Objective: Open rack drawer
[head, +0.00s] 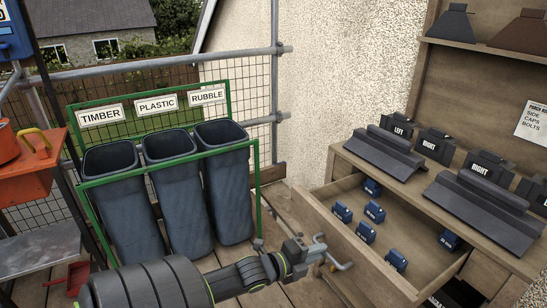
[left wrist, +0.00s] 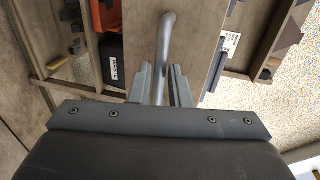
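The rack drawer (head: 362,256) is pulled out from the wooden rack (head: 352,157), with its inside showing. Several small blue boxes (head: 365,232) lie in it. Its grey bent bar handle (head: 342,267) stands out from the drawer front. My left gripper (head: 319,251) is at this handle. In the left wrist view the handle (left wrist: 166,40) runs down between the two fingers of my left gripper (left wrist: 161,78), with little gap on either side, and the fingers look closed on it. My right gripper is not in view.
Dark ridge tiles (head: 383,152) and labelled black boxes (head: 436,146) stand on the rack top. Three grey bins (head: 225,180) in a green frame stand at the left, near my arm. An orange tool stand (head: 25,180) is at the far left.

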